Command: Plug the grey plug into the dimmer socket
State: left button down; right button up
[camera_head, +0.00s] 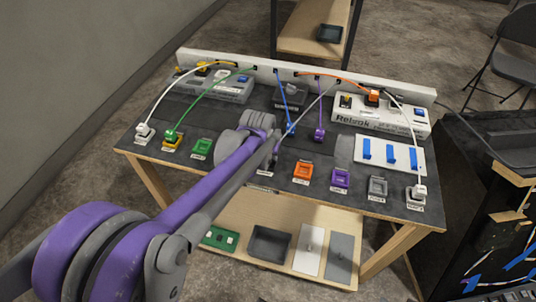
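A dark grey box (291,93), which seems to be the dimmer, stands at the back middle of the table. Its socket is too small to make out. A thin grey cable (322,96) runs from the back strip down toward my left gripper (273,157). The grey plug itself cannot be made out and may be hidden at the gripper. My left gripper is over the table's middle, in front of the box; its fingers are too small and covered to tell whether they are open or shut. A grey holder (378,187) at the front right looks empty. My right gripper is not in view.
A blue plug (291,130) and a purple plug (319,134) are close to my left gripper. An orange plug (373,95) sits on the white box (352,113) at right. White, green and other cables cross the tabletop (232,112). A white panel (391,139) lies right.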

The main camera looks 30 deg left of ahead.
pick_arm(q)
jog(key=shift+s+d+f+b, duration=0.15)
jog(key=shift+s+f+b, duration=0.1)
jog(key=shift+f, duration=0.1)
jog(key=shift+s+d+f+b, duration=0.1)
jog(key=shift+d+f+b, duration=0.05)
jog(key=shift+f+b, duration=0.15)
dwell(1.1)
jog(key=c, duration=0.7)
grip_release()
jog(key=shift+o, duration=0.3)
jog(key=shift+w+a+r+p, duration=0.1)
jog(key=shift+w+r+p, duration=0.15)
jog(key=shift+r+p, duration=0.4)
jog(key=shift+o, duration=0.8)
jog(key=shift+w+r, duration=0.1)
jog(key=shift+r, duration=0.05)
jog(key=shift+o, duration=0.2)
jog(key=shift+w+r+p, duration=0.1)
jog(key=shift+r+p, duration=0.2)
jog(key=shift+p, duration=0.15)
jog(key=shift+r+p, duration=0.4)
jog(key=shift+r, duration=0.25)
jog(key=shift+a+r+p, duration=0.2)
jog(key=shift+r+p, duration=1.15)
jog(key=shift+r, duration=0.45)
jog(key=shift+s+d, duration=0.1)
jog(key=shift+s, duration=0.1)
